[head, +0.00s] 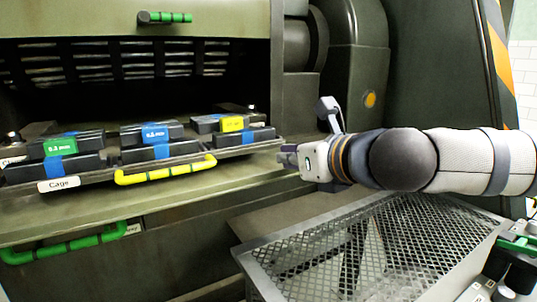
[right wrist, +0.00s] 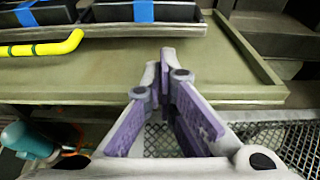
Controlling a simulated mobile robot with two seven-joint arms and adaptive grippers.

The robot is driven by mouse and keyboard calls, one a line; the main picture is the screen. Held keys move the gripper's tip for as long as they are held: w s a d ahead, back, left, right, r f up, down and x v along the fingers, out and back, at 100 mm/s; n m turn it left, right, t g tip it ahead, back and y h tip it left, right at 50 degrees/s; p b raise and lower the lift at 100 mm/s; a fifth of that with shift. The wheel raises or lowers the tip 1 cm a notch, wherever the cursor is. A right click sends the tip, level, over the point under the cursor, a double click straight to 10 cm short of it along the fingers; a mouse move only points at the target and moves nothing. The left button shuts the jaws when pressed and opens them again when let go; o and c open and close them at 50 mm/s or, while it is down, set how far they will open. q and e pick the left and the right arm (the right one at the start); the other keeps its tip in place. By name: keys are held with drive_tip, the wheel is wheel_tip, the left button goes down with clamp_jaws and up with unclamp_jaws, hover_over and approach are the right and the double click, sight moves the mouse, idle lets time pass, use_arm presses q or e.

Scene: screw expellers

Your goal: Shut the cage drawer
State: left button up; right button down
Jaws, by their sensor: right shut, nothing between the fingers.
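The cage drawer (head: 62,183) stands pulled out of the machine's dark opening, with a white "Cage" label on its front. Its yellow handle (head: 165,171) runs along the front edge; the handle's right end also shows in the right wrist view (right wrist: 45,47). My right gripper (head: 284,156) is shut and empty, to the right of the drawer and handle, apart from both. In the right wrist view its purple-padded fingers (right wrist: 166,56) point toward the ledge just in front of the drawer's right part. My left gripper is not in view.
Black blocks with blue, green and yellow labels (head: 155,134) sit on the drawer. A green-handled drawer (head: 75,243) is below and another green handle (head: 165,17) above. A mesh basket (head: 375,245) stands below my right arm. The ledge (right wrist: 80,80) is bare.

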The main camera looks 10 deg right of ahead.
sight(269, 167)
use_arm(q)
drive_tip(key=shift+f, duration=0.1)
use_arm(e)
drive_tip(key=x, duration=0.4)
drive_tip(key=r+x, duration=0.1)
drive_tip(key=x, duration=0.2)
drive_tip(key=shift+w+r, duration=0.1)
drive_tip(key=shift+w, duration=0.1)
drive_tip(key=shift+w, duration=0.1)
